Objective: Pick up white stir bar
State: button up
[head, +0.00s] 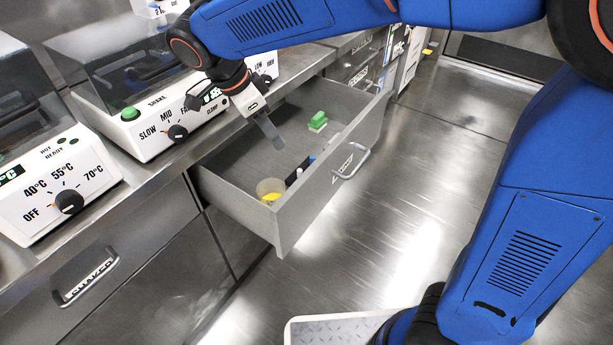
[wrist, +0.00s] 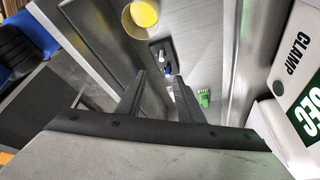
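A drawer (head: 236,196) stands open, and my gripper (head: 276,143) is above its inside, pointing down. In the wrist view my gripper (wrist: 157,82) shows two dark fingers apart with nothing held between them. A dark holder (head: 291,178) lies along the drawer's front wall. It carries a small white piece (head: 300,172), which looks like the white stir bar, and a blue piece (head: 312,159) beside it. The white piece (wrist: 162,56) and the blue piece (wrist: 167,71) also show beyond the fingertips in the wrist view. Another small pale piece (wrist: 171,95) is partly hidden by a finger.
A cup with yellow contents (head: 270,190) stands in the drawer's near corner. A green block (head: 317,121) lies toward the far end. The drawer's front has a handle (head: 351,163). A shaker (head: 150,128) and a heater (head: 62,190) stand on the counter. The drawer's middle floor is clear.

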send_over(298, 171)
jog(key=s+a, duration=0.1)
jog(key=a, duration=0.1)
jog(key=f, duration=1)
jog(key=shift+s, duration=0.2)
jog(key=shift+x, duration=3.05)
jog(key=shift+w+a, duration=0.2)
grip_shut()
